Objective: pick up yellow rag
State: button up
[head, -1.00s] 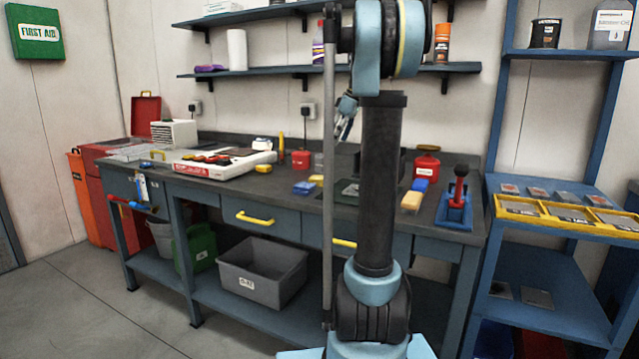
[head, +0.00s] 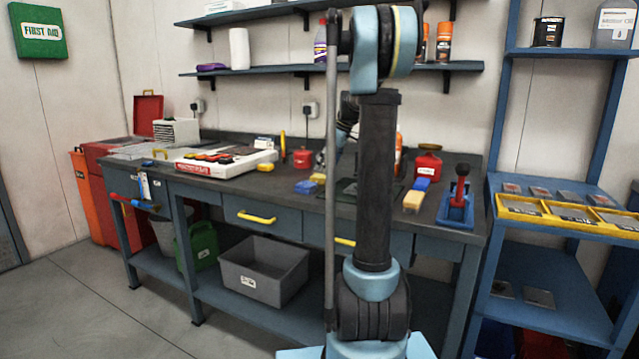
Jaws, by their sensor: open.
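A small yellow folded piece (head: 318,178), which looks like the yellow rag, lies on the middle of the workbench, just behind a blue folded piece (head: 305,187). Its cloth texture is too small to confirm. My gripper (head: 340,141) is above the bench, to the right of and higher than the yellow piece, partly hidden behind my arm's column and rod. It is open, and I see nothing held in it. The fingertips are hard to make out.
The dark workbench (head: 448,188) also holds a white tray-like case (head: 226,163), a red can (head: 302,158), a red canister (head: 428,166), a tan block (head: 413,202) and a blue-based red-knobbed tool (head: 456,208). Shelves (head: 270,73) hang above. A blue rack (head: 490,200) stands right.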

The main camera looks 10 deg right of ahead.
aim_at(321, 176)
jog(key=x, duration=0.4)
jog(key=shift+w+a+f, duration=0.1)
jog(key=shift+a+f, duration=0.2)
jog(key=shift+a, duration=0.05)
jog(key=shift+c, duration=0.3)
jog(key=c, duration=0.9)
